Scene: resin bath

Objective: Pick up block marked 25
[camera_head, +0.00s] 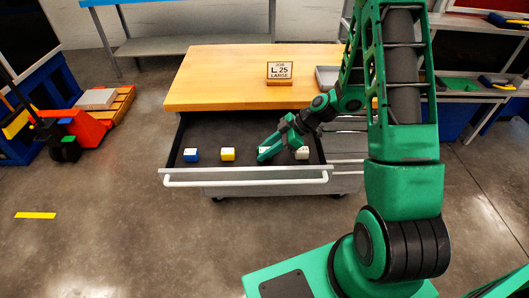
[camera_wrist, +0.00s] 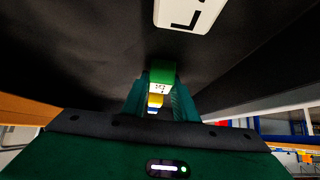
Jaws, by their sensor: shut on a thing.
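My gripper (camera_head: 266,154) reaches down into the open drawer. In the wrist view its two fingers (camera_wrist: 159,100) are shut on a green-and-white block (camera_wrist: 162,73). Small dark marks show on that block's white face but are too small to read surely, so I cannot tell if it is the one marked 25. In the head view the fingers mostly hide this block. Also in the drawer are a blue-and-white block (camera_head: 191,155), a yellow-and-white block (camera_head: 228,154) and a white block (camera_head: 302,154). The white block shows an "L"-like mark in the wrist view (camera_wrist: 190,12).
The drawer's pale front rail (camera_head: 245,180) runs along the near side. The wooden bench top (camera_head: 215,85) stands above and behind it. A sign (camera_head: 280,72) on it reads "JOB L 25 LARGE". A grey tray (camera_head: 326,76) sits right of the sign.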

